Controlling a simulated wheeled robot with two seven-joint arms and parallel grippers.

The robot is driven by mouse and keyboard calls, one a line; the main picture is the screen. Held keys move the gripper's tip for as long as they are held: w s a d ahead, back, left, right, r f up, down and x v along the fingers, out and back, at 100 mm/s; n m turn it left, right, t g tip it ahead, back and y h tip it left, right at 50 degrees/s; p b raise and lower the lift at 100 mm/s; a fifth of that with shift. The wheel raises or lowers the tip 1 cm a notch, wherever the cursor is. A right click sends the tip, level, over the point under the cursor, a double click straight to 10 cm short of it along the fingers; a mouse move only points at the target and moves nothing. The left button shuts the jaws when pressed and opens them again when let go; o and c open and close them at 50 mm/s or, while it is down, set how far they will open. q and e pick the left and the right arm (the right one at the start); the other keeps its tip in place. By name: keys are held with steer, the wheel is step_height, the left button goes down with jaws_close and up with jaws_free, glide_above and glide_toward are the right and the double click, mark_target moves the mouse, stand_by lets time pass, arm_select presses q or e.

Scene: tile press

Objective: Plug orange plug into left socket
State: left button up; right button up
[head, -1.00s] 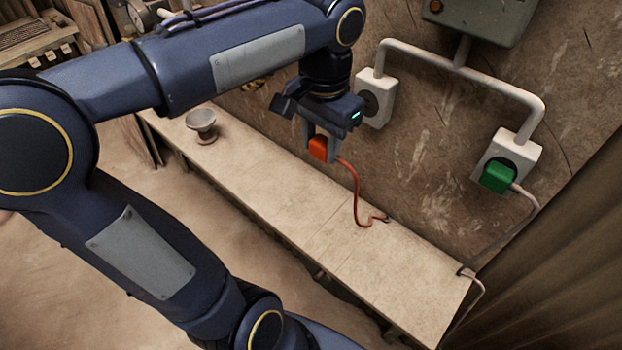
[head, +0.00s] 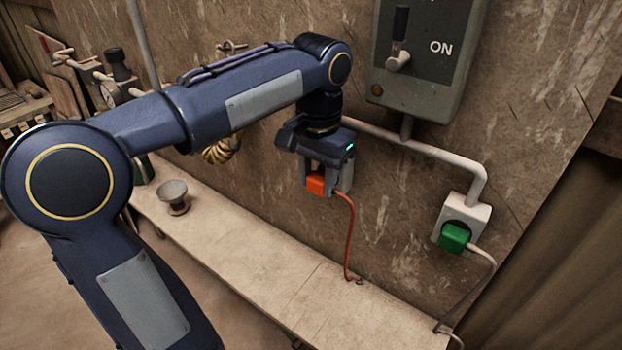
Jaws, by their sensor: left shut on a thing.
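My left gripper (head: 325,182) is shut on the orange plug (head: 316,184), close in front of the wall and above the bench. A red cord (head: 350,235) hangs from the plug down to the bench. The left socket is hidden, or nearly so, behind my left gripper, so I cannot tell whether the plug touches it. The right socket (head: 473,211) is a white box on the wall with a green plug (head: 454,237) in it. My right gripper is not in view.
A grey switch box (head: 425,90) marked ON, with a lever, hangs on the wall above the white pipe (head: 455,156). A small bowl-shaped cup (head: 174,195) stands on the bench (head: 240,252). A coil of yellowish rope (head: 222,150) hangs behind my left arm.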

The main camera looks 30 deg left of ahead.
arm_select(q)
steer(key=shift+w+p, duration=0.35)
stand_by(0.5)
steer(key=shift+p, duration=0.4)
stand_by(0.6)
steer(key=shift+w+p, duration=0.3)
steer(key=shift+w, duration=0.1)
stand_by(0.8)
steer(key=shift+s, duration=0.4)
stand_by(0.4)
steer(key=shift+p, duration=0.35)
stand_by(0.6)
steer(key=shift+w, duration=0.45)
stand_by(0.5)
steer(key=o, duration=1.1)
steer(key=shift+c, duration=0.2)
